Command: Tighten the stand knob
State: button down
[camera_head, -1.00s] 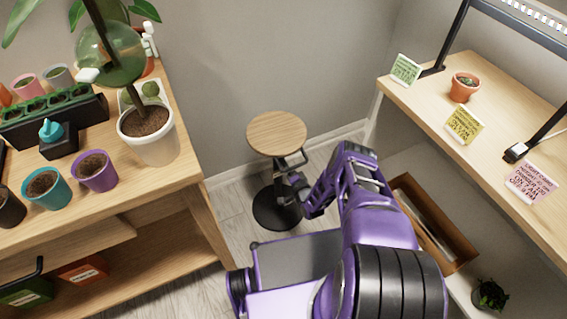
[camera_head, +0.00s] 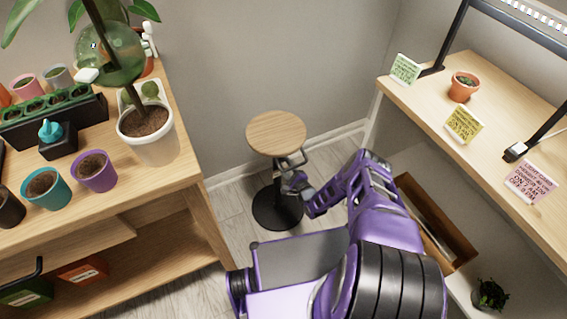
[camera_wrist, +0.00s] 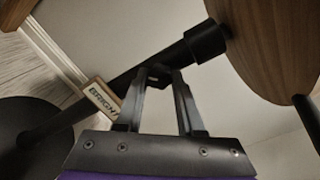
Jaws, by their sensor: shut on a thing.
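The stand has a round wooden top (camera_head: 276,133), a black post and a round black base (camera_head: 278,208); it stands on the floor between the two benches. In the wrist view its post (camera_wrist: 95,95) runs slantwise, with a thicker collar (camera_wrist: 206,42) under the top (camera_wrist: 275,45). My gripper (camera_head: 294,181) reaches the post from the right, below the top. In the wrist view my gripper (camera_wrist: 160,78) is shut on the small dark stand knob (camera_wrist: 158,73) beside the post. The fingertips hide most of the knob.
A wooden bench with a white pot (camera_head: 152,143) and smaller pots is on the left. A shelf with a terracotta pot (camera_head: 463,87) and note cards is on the right. A wooden box (camera_head: 461,250) lies below it.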

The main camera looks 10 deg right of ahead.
jog(key=shift+m, duration=1.3)
jog(key=c, duration=0.5)
grip_release()
jog(key=shift+c, duration=0.2)
jog(key=shift+s, duration=0.15)
